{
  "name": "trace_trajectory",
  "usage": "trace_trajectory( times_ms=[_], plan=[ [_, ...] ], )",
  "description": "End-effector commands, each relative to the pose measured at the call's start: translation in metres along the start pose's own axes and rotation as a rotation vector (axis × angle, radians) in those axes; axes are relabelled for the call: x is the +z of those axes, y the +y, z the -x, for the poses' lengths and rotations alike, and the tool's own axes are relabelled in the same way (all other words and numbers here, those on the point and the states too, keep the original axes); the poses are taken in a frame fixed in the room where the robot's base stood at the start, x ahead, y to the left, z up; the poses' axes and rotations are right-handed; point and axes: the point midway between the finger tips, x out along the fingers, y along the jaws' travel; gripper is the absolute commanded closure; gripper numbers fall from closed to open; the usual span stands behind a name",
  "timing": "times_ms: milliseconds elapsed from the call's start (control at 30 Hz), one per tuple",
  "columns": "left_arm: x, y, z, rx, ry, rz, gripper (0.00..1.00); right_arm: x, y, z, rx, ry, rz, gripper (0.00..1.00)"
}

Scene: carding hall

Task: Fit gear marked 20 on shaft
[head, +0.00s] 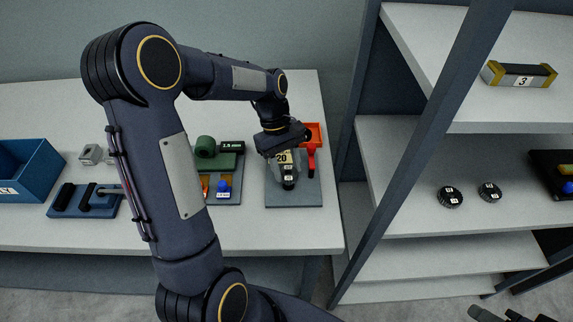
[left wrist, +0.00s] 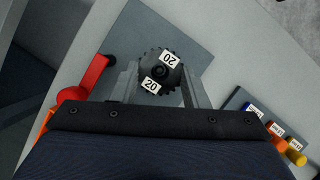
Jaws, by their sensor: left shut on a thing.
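The gear marked 20 (left wrist: 158,72) is dark and toothed, with two white labels. My left gripper (left wrist: 160,82) is shut on it, one grey finger on each side. In the head view the gear (head: 284,158) is at my left gripper (head: 283,166), above a grey-blue plate (head: 308,196). Dark parts at the bottom right edge may be my right gripper (head: 510,315), mostly cut off.
A green device (head: 207,150) and a blue knob (head: 223,186) are left of the plate. Two small gears (head: 450,197) lie on the right shelf. A blue bin (head: 35,170) stands far left.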

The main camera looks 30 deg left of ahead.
Motion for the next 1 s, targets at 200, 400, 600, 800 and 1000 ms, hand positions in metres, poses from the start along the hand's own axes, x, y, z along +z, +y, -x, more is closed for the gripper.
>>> trace_trajectory(
  times_ms=[200, 400, 600, 800, 1000],
  plan=[
    [-0.002, 0.000, -0.006, 0.000, 0.000, -0.001, 0.86, 0.002, 0.001, -0.003, 0.000, 0.000, 0.000, 0.64],
    [-0.004, 0.000, -0.011, 0.000, -0.001, -0.001, 0.86, 0.003, 0.002, -0.005, 0.000, 0.000, 0.000, 0.64],
    [-0.004, 0.000, -0.011, 0.000, 0.000, -0.001, 0.48, 0.002, 0.002, -0.005, 0.000, 0.000, 0.000, 0.64],
    [-0.004, 0.000, -0.011, 0.000, 0.000, 0.000, 0.38, 0.002, 0.002, -0.005, 0.000, 0.000, 0.000, 0.64],
    [-0.003, 0.000, -0.008, 0.001, 0.000, 0.000, 0.38, 0.002, 0.001, -0.003, 0.000, 0.000, 0.000, 0.64]
  ],
)
